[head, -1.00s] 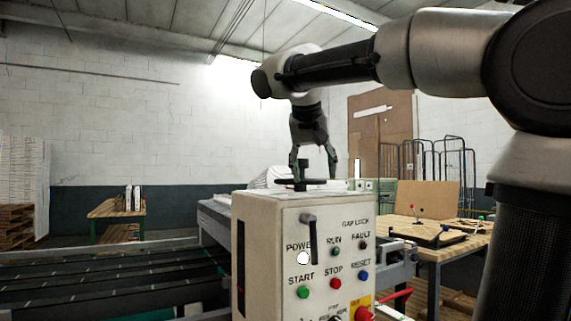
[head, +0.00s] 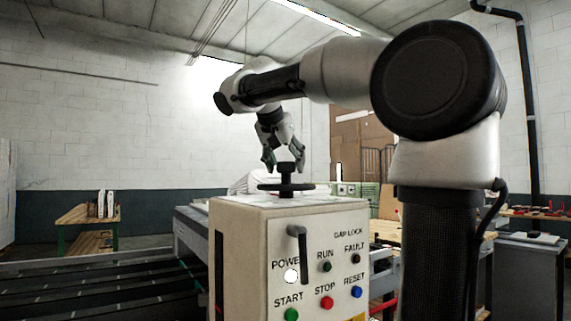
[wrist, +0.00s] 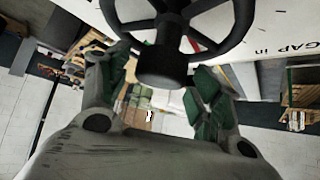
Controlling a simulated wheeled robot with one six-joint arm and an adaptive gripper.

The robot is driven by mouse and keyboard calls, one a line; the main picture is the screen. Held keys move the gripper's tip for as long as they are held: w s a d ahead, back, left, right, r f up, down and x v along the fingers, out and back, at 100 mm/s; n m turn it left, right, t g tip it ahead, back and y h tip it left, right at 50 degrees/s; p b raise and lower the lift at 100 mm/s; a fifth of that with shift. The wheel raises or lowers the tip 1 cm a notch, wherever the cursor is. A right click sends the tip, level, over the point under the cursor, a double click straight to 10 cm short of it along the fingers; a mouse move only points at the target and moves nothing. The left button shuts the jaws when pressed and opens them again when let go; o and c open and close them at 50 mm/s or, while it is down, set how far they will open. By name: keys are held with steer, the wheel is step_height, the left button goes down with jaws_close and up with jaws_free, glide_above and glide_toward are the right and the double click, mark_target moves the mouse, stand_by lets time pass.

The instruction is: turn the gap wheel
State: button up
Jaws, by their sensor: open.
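The gap wheel (head: 286,187) is a black spoked handwheel with a raised black hub, on top of the pale control box (head: 240,235). In the wrist view the wheel (wrist: 232,37) fills the top, and its dark hub lies between the fingers. My gripper (head: 283,165) points down just above the wheel, fingers open on either side of the hub. In the wrist view my gripper (wrist: 160,75) has gaps on both sides of the hub, and I see no clear contact. The lettering "GAP in" shows on the surface beside the wheel.
The box front carries a black lever handle (head: 299,250), a white lit POWER lamp (head: 291,276), a green START button (head: 291,314), a red STOP button and a blue RESET button. A dark conveyor (head: 100,285) runs to the left. A wooden bench (head: 88,215) stands behind.

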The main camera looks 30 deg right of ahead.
steer(key=shift+w+d+f, duration=0.1)
steer(key=shift+d+f, duration=0.05)
steer(key=shift+f, duration=0.05)
steer(key=c, duration=1.4)
steer(key=shift+n, duration=0.3)
